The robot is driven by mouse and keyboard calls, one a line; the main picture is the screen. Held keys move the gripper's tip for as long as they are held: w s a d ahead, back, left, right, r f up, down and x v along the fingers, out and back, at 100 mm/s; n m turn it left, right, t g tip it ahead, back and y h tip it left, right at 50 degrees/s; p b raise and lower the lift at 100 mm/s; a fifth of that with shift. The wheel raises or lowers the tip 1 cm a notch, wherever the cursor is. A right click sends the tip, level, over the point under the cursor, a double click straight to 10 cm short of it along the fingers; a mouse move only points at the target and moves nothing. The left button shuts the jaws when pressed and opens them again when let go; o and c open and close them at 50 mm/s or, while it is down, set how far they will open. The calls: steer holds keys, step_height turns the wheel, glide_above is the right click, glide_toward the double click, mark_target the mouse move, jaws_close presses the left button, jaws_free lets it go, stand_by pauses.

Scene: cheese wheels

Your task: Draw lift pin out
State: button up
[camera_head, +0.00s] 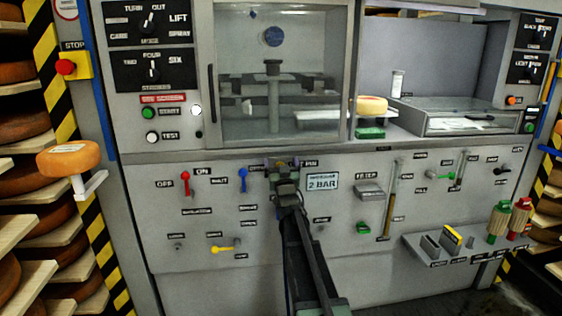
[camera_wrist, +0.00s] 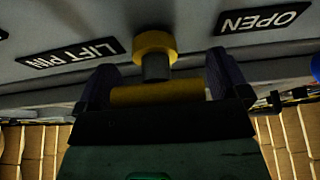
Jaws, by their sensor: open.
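The lift pin (camera_wrist: 157,92) shows in the wrist view as a yellow crossbar on a short grey stem, which runs to a yellow collar (camera_wrist: 155,43) on the grey panel. An upside-down LIFT PIN label (camera_wrist: 70,53) is to its left. My gripper (camera_wrist: 163,76) is open, with one dark finger on each side of the crossbar. Gaps show between the fingers and the stem; I cannot tell whether either finger touches the crossbar. In the head view my gripper (camera_head: 284,174) is at the panel below the window and hides most of the pin.
A red lever (camera_head: 186,183) and a blue lever (camera_head: 243,180) stick out left of my gripper. A 2 BAR sign (camera_head: 322,182) is to its right. A cheese wheel (camera_head: 68,158) sits on a bracket at the left. A shelf (camera_head: 440,250) juts out at the lower right.

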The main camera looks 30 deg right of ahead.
steer(key=c, duration=1.3)
steer(key=s, duration=0.2)
steer(key=s+a, duration=0.1)
steer(key=s, duration=0.1)
steer(key=s+a, duration=0.1)
steer(key=s, duration=0.1)
steer(key=shift+a, duration=0.2)
steer(key=o, duration=1.3)
steer(key=b+v, duration=0.4)
steer(key=v, duration=0.7)
